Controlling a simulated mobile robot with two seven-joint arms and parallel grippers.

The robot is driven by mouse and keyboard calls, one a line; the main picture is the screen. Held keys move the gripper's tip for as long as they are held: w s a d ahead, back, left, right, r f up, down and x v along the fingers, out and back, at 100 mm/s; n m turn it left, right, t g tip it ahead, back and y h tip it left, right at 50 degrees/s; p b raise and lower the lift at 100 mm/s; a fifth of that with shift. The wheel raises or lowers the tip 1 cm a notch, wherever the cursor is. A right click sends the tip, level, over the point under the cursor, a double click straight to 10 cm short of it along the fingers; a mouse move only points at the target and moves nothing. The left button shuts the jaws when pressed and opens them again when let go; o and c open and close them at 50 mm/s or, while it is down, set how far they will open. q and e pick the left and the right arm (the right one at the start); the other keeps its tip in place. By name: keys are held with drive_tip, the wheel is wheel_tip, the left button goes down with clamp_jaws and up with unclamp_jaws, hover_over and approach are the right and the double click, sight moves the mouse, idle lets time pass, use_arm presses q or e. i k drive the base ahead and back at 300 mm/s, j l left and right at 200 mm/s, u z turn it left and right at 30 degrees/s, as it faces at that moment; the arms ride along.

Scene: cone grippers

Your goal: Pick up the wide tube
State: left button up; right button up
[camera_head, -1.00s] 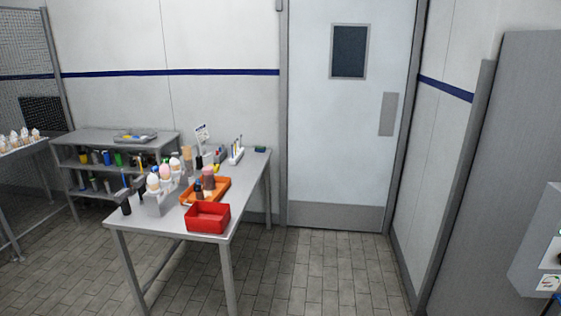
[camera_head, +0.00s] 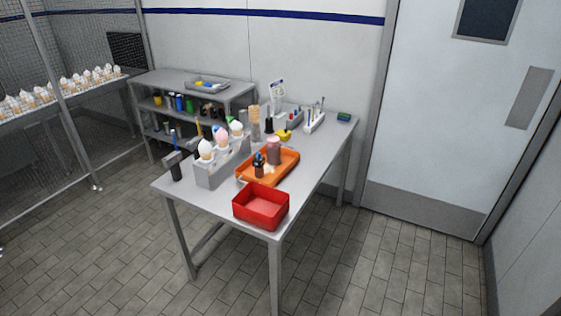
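The table (camera_head: 318,160) stands ahead, a little left of the picture's middle. An orange tray (camera_head: 247,181) lies on it. A wide, brownish-pink cylinder (camera_head: 274,152) stands upright in the tray and looks like the wide tube, though I cannot be sure at this size. A narrower dark bottle (camera_head: 259,168) with a blue top stands beside it. Neither of my grippers is in view.
A red bin (camera_head: 262,218) stands at the table's near corner. A grey holder (camera_head: 208,176) carries several ice cream cones. A dark cup (camera_head: 176,172) is at the left edge. Shelves (camera_head: 193,93) stand behind. The floor (camera_head: 375,270) at the right is clear.

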sight(273, 155)
drive_tip(key=i+l+u, duration=0.1)
drive_tip(key=i+l, duration=1.25)
drive_tip(key=i, duration=0.3)
drive_tip(key=i+l+u, duration=0.15)
drive_tip(key=i+l, duration=1.3)
drive_tip(key=i, duration=0.15)
